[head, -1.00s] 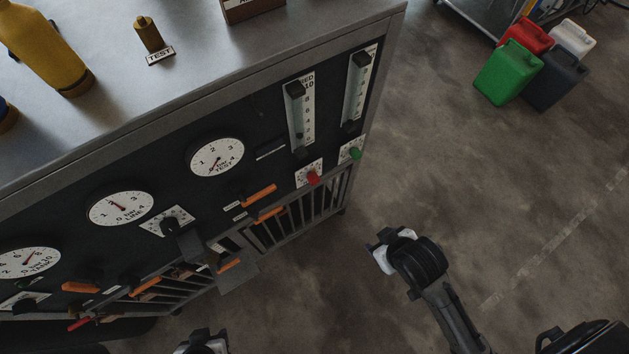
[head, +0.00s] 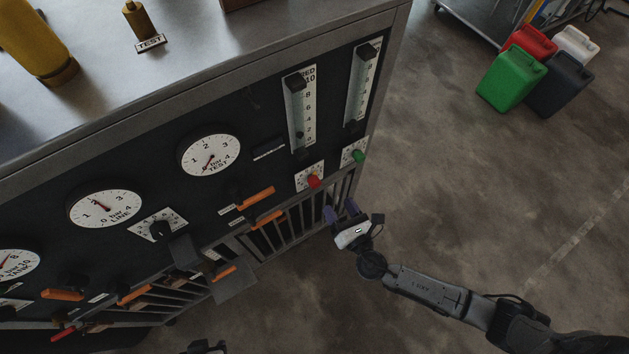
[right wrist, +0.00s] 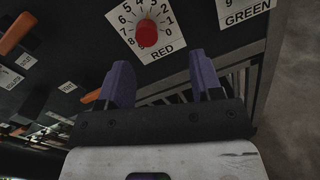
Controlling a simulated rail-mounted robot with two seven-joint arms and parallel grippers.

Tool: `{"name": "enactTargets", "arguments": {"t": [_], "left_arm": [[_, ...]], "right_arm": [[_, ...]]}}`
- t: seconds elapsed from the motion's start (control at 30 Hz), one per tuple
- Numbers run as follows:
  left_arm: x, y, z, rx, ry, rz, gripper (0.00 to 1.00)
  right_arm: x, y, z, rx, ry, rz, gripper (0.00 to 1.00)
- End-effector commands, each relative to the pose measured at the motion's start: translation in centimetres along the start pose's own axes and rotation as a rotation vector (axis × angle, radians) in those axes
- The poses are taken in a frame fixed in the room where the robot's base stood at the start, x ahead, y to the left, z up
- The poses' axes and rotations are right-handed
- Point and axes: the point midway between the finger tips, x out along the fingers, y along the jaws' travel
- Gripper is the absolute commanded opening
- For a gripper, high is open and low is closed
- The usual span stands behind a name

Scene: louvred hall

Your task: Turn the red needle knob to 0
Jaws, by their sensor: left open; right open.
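The red needle knob (head: 313,181) sits on a white numbered dial plate on the dark panel front, below the left of two flow tubes. In the right wrist view the red knob (right wrist: 147,33) shows with a dial marked 0 to 9 and the label RED. My right gripper (head: 343,211) is open and empty, with purple fingers, a little below and right of the knob. In the right wrist view its fingers (right wrist: 162,82) stand apart below the knob, not touching it. My left gripper (head: 207,347) shows only as a sliver at the bottom edge.
The green knob (head: 358,157) and its dial are right of the red one. Orange levers (head: 255,198) stick out on the left. A barred grille (head: 290,228) lies below. Two flow tubes (head: 301,110) stand above. The floor to the right is open, with several jerrycans (head: 510,80) far off.

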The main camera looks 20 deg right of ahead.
Motion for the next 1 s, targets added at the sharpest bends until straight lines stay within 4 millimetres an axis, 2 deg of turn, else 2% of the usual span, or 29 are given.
{"name": "enactTargets", "arguments": {"t": [0.1, 0.2, 0.43, 1.0], "left_arm": [[0.0, 0.0, 0.0, 0.0, 0.0, 0.0, 0.43], [0.0, 0.0, 0.0, -0.001, 0.001, 0.001, 0.43], [0.0, 0.1, 0.0, -0.003, 0.001, 0.002, 0.43], [0.4, 0.1, 0.1, -0.003, 0.001, 0.003, 0.43]], "right_arm": [[0.0, 1.1, -0.5, -0.164, 0.026, 0.072, 0.6], [-0.1, 1.4, -0.7, -0.24, 0.034, 0.09, 0.6], [0.8, 1.5, -0.7, -0.293, 0.03, 0.089, 0.6], [8.0, 2.1, -0.9, -0.288, 0.028, 0.087, 0.6]]}}
